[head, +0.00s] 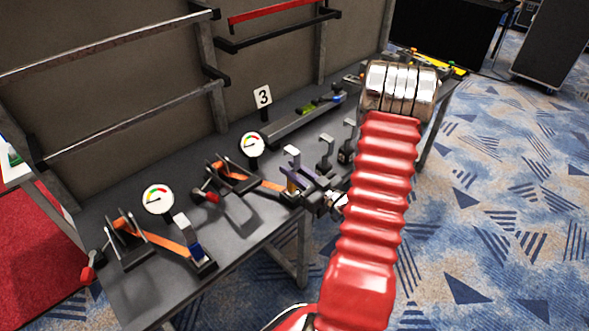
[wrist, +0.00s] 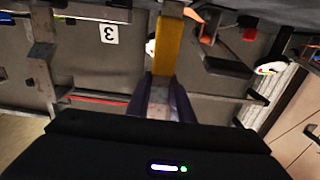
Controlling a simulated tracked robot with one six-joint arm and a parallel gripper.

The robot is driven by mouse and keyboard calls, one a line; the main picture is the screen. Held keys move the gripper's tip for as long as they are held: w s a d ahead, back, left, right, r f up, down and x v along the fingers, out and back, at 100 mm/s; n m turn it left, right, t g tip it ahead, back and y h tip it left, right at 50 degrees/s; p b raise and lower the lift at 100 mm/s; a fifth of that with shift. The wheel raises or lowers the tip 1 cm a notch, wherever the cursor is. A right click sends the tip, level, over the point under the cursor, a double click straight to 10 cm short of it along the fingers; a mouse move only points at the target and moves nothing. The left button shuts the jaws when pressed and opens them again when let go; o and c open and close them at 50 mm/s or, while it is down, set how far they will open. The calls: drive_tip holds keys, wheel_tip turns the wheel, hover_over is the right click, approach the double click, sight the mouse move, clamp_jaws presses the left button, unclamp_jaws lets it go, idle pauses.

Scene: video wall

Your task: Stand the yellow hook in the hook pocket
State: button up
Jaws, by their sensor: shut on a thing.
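The yellow hook has a pale grey bent top (head: 291,153) and a yellow shank (head: 291,186), which is large in the wrist view (wrist: 168,45). My gripper (head: 301,172) is shut on its upper part, with purple fingers on either side of it (wrist: 161,98). The hook looks about upright, over the bench at the end of an orange strap (head: 270,187). The pocket at its lower end is mostly hidden by my gripper and arm, and I cannot tell whether the hook's foot is inside it.
A blue-shanked hook (head: 195,245) stands in a black holder at the front of the bench (head: 160,285). Grey hooks (head: 327,149) stand behind my gripper. Round gauges (head: 158,198), a number 3 sign (head: 263,98) and ratchets with red handles (head: 211,196) are close by.

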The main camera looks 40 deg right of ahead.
drive_tip(key=o, duration=1)
drive_tip(key=s, duration=1.2)
drive_tip(key=shift+d, duration=0.2)
idle(0.3)
